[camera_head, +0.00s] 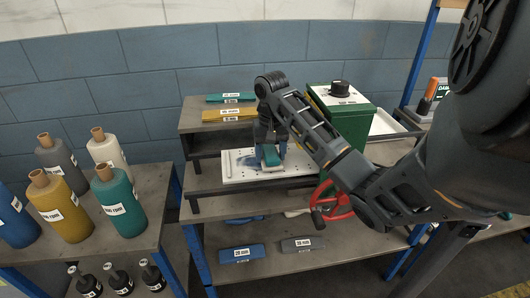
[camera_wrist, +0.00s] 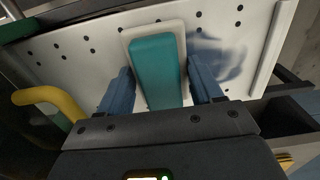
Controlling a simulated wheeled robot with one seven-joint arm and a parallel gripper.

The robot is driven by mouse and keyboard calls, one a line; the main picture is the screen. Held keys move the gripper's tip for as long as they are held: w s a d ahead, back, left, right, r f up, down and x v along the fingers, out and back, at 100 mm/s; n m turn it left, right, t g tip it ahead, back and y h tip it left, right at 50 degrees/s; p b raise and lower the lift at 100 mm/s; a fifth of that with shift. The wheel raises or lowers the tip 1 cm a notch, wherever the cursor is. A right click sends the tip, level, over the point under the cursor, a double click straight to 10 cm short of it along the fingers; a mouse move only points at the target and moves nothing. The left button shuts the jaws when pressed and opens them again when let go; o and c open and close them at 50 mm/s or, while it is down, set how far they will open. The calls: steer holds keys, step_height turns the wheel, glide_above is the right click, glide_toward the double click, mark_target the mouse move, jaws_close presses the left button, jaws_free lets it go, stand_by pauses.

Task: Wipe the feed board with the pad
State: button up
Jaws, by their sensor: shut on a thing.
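The white feed board (camera_head: 236,178) lies on the middle shelf of the bench. It has rows of dark holes and also fills much of the wrist view (camera_wrist: 85,62). A blue-grey smear (camera_wrist: 222,62) is on the board, to the right of the pad in the wrist view. The pad has a teal grip (camera_wrist: 156,62) and a pale base, and it rests on or just over the board; I cannot tell which. My gripper (camera_wrist: 160,78) is shut on the pad's teal grip, one blue finger on each side. My gripper (camera_head: 268,150) also shows over the board in the head view.
A green box (camera_head: 345,118) with a black knob stands right of the board, with a red handwheel (camera_head: 335,203) below it. Teal and yellow bars (camera_head: 230,114) lie on the upper shelf. Yarn cones (camera_head: 118,203) stand on the left table. Labelled blocks (camera_head: 242,253) lie on the lower shelf.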

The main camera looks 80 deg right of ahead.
steer(key=shift+s+d+f+p, duration=0.1)
steer(key=shift+s+d+p, duration=0.2)
steer(key=shift+s, duration=0.5)
steer(key=shift+s+d+f+p, duration=0.1)
steer(key=shift+s+d, duration=0.25)
steer(key=shift+s, duration=0.45)
steer(key=shift+r, duration=0.1)
steer(key=shift+r, duration=0.1)
steer(key=shift+p, duration=0.3)
